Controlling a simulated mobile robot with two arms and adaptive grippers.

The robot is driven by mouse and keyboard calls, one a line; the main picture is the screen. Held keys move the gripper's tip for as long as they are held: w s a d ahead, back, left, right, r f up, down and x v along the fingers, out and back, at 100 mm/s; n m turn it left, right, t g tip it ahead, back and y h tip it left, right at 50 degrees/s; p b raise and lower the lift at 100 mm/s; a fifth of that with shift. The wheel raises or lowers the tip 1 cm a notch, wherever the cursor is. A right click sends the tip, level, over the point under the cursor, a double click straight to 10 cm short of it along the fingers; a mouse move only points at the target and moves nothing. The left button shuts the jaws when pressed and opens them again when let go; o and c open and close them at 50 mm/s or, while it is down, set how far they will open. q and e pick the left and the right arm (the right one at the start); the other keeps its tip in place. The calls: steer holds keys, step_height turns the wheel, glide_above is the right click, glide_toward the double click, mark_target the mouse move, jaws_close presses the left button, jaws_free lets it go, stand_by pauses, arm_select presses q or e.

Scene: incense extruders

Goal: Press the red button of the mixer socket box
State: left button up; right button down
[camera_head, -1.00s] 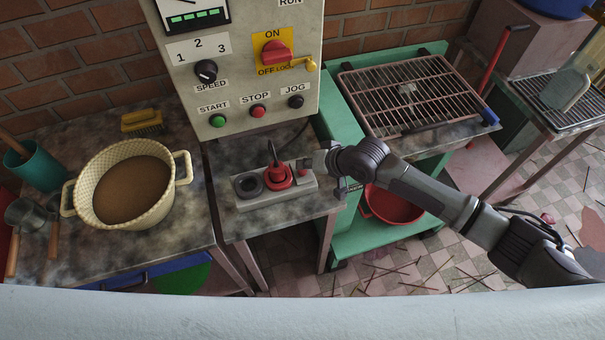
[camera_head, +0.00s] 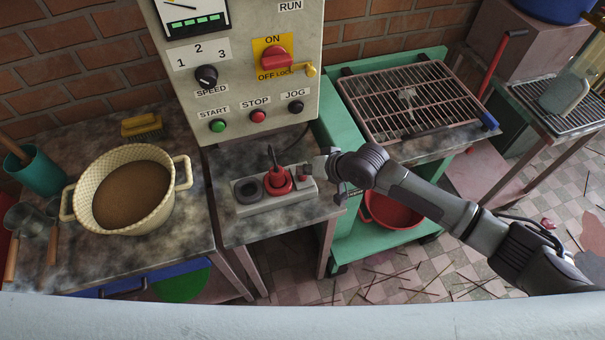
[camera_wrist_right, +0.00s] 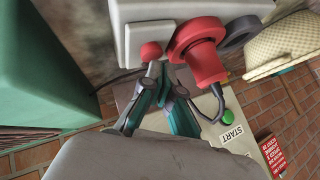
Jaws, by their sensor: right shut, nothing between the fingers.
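The mixer socket box (camera_head: 258,205) is a light grey block on the middle metal table. It carries a dark round socket (camera_head: 248,191), a red plug (camera_head: 277,182) with a cord, and a small red button (camera_head: 303,171) at its right end. In the right wrist view the box (camera_wrist_right: 134,14), the red button (camera_wrist_right: 151,51) and the red plug (camera_wrist_right: 206,62) are close. My right gripper (camera_head: 318,169) is shut and empty at the box's right end. Its fingertips (camera_wrist_right: 160,74) are right at the button; I cannot tell whether they touch it. My left gripper is out of view.
A control panel (camera_head: 235,62) stands behind the box. A cream pot (camera_head: 174,200) and a brush (camera_head: 142,126) are on the left table. A green cart (camera_head: 345,253) with a wire rack (camera_head: 400,90) and red bowl (camera_head: 392,208) stands right.

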mark_target(304, 177)
stand_by(0.4)
steer(key=shift+f, duration=0.45)
steer(key=shift+r, duration=0.1)
steer(key=shift+r+p, duration=0.35)
steer(key=shift+p, duration=0.2)
steer(key=shift+r, duration=0.1)
step_height(304, 177, up, 6)
steer(key=p, duration=0.6)
stand_by(0.4)
